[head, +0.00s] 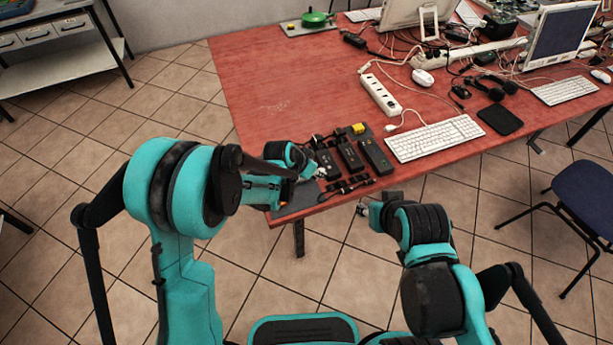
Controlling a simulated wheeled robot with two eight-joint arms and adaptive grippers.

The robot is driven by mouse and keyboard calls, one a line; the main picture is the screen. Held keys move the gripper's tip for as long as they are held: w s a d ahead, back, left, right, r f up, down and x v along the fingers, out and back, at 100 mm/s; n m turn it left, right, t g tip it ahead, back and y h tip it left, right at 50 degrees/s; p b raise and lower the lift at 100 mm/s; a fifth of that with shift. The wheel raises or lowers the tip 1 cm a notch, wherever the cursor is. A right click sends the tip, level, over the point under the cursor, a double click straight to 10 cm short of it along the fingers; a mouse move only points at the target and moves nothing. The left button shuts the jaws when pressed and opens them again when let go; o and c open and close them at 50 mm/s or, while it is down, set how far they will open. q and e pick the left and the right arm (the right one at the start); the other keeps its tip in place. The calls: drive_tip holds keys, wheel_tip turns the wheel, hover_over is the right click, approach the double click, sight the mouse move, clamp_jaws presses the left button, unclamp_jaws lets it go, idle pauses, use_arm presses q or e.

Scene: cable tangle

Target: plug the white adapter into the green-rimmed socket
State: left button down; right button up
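Several dark blocks that look like socket strips lie at the table's front edge; one dark strip (376,157) is the rightmost. A green rim on a socket is too small to make out. I cannot pick out the white adapter with certainty; a small pale patch shows at my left gripper's tip. My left gripper (318,173) is over the front edge of the table beside the leftmost dark strip, partly hidden by its own arm. My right gripper (364,209) is off the table's front edge, above the floor. Whether either gripper is open or shut is too small to tell.
The red table (270,90) has clear room at its left. A white power strip (380,94), white keyboard (435,138), black pad (500,120) and yellow block (358,128) lie nearby. Cables and monitors crowd the back right. A blue chair (585,195) stands at right.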

use_arm(q)
drive_tip(key=w+d+n+y, duration=0.1)
drive_tip(key=d+n, duration=0.1)
drive_tip(key=n, duration=0.1)
drive_tip(key=w+d+n+g+y, duration=0.1)
drive_tip(key=d+n+y, duration=0.1)
drive_tip(key=n, duration=0.1)
drive_tip(key=w+d+n+g+y, duration=0.1)
drive_tip(key=n, duration=0.1)
drive_tip(key=shift+w+d+r+n+y, duration=0.25)
drive_tip(key=shift+d+r+n+y, duration=0.05)
drive_tip(key=shift+d+n+y, duration=0.1)
drive_tip(key=w+d+n+g+h, duration=0.1)
drive_tip(key=d+n, duration=0.2)
drive_tip(key=n, duration=0.2)
drive_tip(key=w+d+r+n+g+h, duration=0.1)
drive_tip(key=d+n+h, duration=0.1)
drive_tip(key=n, duration=0.3)
drive_tip(key=d+n+g+h, duration=0.2)
drive_tip(key=d+n, duration=0.3)
drive_tip(key=shift+w+r+p, duration=0.35)
drive_tip(key=shift+w, duration=0.05)
drive_tip(key=d+r+n+t+h, duration=0.2)
drive_tip(key=d+n+t+h, duration=0.15)
drive_tip(key=d+n, duration=0.35)
drive_tip(key=shift+y, duration=0.35)
drive_tip(key=shift+w+f+b, duration=0.2)
drive_tip(key=shift+f+b, duration=0.95)
drive_tip(key=shift+f, duration=1.45)
drive_tip(key=shift+f+b, duration=1.05)
